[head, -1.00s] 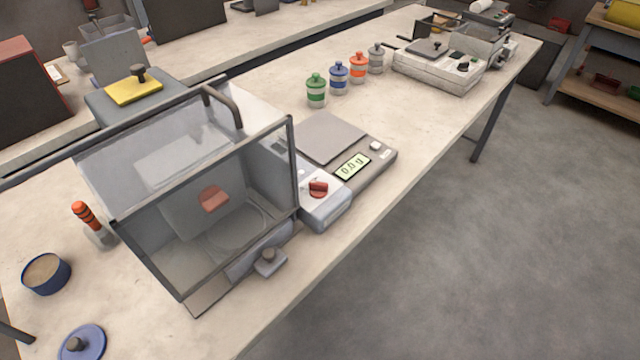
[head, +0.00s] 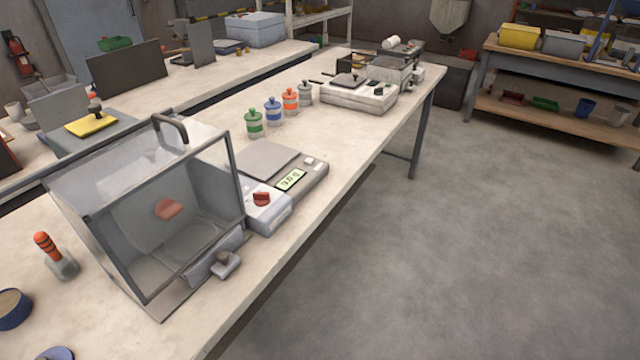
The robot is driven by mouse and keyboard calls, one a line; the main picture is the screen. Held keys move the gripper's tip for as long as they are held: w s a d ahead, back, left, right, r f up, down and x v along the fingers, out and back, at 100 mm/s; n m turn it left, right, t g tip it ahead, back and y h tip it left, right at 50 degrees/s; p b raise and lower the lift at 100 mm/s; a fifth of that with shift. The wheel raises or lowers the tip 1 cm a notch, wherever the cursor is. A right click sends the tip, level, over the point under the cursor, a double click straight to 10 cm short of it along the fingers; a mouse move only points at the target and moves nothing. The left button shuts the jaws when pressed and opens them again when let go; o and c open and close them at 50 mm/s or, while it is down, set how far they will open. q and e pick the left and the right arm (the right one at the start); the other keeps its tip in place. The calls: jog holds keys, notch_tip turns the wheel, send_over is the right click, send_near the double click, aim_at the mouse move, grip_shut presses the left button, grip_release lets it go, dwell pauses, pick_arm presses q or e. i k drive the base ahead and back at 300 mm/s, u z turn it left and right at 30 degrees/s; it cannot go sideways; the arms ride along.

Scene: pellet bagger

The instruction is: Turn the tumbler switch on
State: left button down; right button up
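A red switch knob (head: 261,198) sits on top of a light grey control housing at the right side of a clear-walled box (head: 130,215). I take this knob to be the tumbler switch; its on or off position cannot be told at this size. The box has dark edges, a curved grey handle on top and a reddish piece (head: 168,209) showing through its walls. A grey latch-like knob (head: 226,262) sticks out low at its front. Neither of my grippers is in view.
A scale (head: 290,180) with a lit display stands just behind the switch. Several lidded jars, including a green one (head: 254,124), stand farther back. The floor (head: 440,240) right of the bench is clear.

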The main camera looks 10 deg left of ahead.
aim_at(261, 199)
jog(key=z, duration=0.75)
jog(key=i, duration=0.55)
jog(key=u, duration=1.7)
